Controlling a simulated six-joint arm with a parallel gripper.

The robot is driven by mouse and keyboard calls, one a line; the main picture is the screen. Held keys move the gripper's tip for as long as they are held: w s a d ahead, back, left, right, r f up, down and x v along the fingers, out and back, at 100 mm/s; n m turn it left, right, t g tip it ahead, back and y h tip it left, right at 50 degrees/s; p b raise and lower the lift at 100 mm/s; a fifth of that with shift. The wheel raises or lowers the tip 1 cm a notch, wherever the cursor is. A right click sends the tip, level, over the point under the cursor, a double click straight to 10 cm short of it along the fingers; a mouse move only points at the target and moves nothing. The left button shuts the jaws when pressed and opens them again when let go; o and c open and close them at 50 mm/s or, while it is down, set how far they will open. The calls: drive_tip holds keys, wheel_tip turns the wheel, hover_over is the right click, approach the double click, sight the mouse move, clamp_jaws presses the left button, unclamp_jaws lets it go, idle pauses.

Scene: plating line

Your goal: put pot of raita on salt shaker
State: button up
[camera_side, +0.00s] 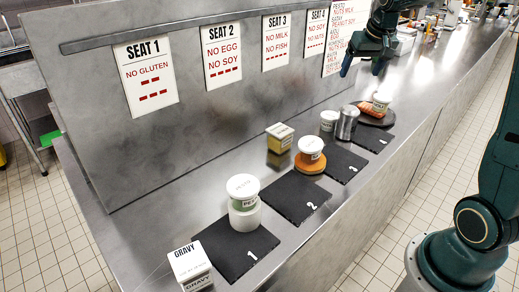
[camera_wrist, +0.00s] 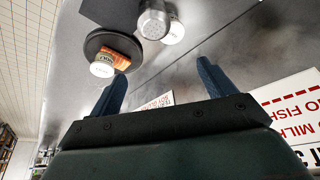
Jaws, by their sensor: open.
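No label clearly reads raita. A small white-lidded pot (camera_side: 328,120) stands beside a metal cylinder (camera_side: 347,124), which looks like the salt shaker, near slate 4. In the wrist view the metal cylinder (camera_wrist: 153,22) and a white lid beside it (camera_wrist: 173,32) show near the top. Other white-lidded pots are one on an orange disc (camera_side: 311,150), one on a dark round board (camera_side: 381,103), and a green-labelled one on a white base (camera_side: 243,187). My gripper (camera_side: 362,71) is open and empty, above the counter beyond the cylinder; its fingers (camera_wrist: 161,73) touch nothing.
A yellow box (camera_side: 279,138) and a gravy carton (camera_side: 190,266) stand on the counter. Numbered dark slates (camera_side: 296,196) line the front edge. A grey panel with seat signs (camera_side: 209,57) rises behind. An orange item (camera_side: 369,110) lies on the round board (camera_side: 373,121).

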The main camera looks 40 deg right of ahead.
drive_tip(key=shift+v, duration=1.5)
drive_tip(key=s+a+r+n+t, duration=0.1)
drive_tip(key=s+a+n, duration=0.1)
drive_tip(key=s+a, duration=0.35)
drive_tip(key=s+a+r+n, duration=0.1)
drive_tip(key=s+a, duration=0.1)
drive_tip(key=a, duration=0.7)
drive_tip(key=s+a+f+n+t+y, duration=0.1)
drive_tip(key=s+a+f+n+y, duration=0.1)
drive_tip(key=s+a+f, duration=0.3)
drive_tip(key=s+a+n, duration=0.1)
drive_tip(key=s+a, duration=0.3)
drive_tip(key=s, duration=0.4)
drive_tip(key=shift+n, duration=0.4)
drive_tip(key=shift+w+r, duration=0.15)
drive_tip(key=shift+c, duration=0.3)
